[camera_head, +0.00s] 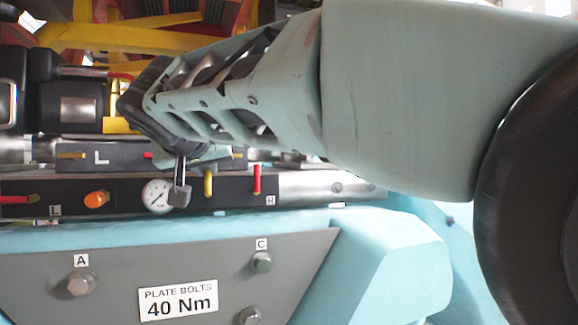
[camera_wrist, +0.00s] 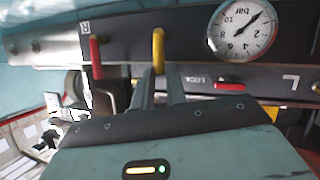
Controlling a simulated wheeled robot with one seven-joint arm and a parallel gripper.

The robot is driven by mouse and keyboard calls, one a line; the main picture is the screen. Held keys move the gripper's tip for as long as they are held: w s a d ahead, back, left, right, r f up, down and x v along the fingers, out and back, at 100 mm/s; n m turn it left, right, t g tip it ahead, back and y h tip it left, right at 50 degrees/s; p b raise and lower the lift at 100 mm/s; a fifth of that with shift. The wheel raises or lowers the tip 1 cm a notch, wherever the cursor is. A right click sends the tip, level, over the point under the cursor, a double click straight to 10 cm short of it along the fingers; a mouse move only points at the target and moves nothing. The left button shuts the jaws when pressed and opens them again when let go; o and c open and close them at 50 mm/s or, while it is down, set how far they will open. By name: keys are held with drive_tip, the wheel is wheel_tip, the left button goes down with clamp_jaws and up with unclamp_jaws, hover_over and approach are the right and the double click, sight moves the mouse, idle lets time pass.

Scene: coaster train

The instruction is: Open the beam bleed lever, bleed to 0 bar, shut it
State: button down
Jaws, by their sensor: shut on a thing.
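The gauge (camera_head: 158,196) sits on the dark beam panel, and it shows upside down in the wrist view (camera_wrist: 242,32). Its needle appears to point near the low end of the scale, around 0 bar. A yellow lever (camera_head: 208,182) stands out from the panel beside the gauge; it also shows in the wrist view (camera_wrist: 158,48). My gripper (camera_wrist: 160,72) is at this lever's end, its two grey fingers shut around it. In the head view, my fingers (camera_head: 180,190) overlap the gauge's edge. The exact contact is partly hidden.
A red lever (camera_head: 257,178) stands close beside the yellow one. A red tab (camera_wrist: 229,85) sits by the LOCK marking. An orange knob (camera_head: 97,199) is left of the gauge. A grey bolt plate (camera_head: 120,262) lies below the beam.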

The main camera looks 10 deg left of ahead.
drive_tip(key=shift+f, duration=0.15)
drive_tip(key=c, duration=1.4)
unclamp_jaws()
drive_tip(key=b+v, duration=0.5)
drive_tip(key=v, duration=1.2)
drive_tip(key=shift+s+b, duration=0.2)
drive_tip(key=shift+b, duration=0.1)
drive_tip(key=shift+a, duration=0.1)
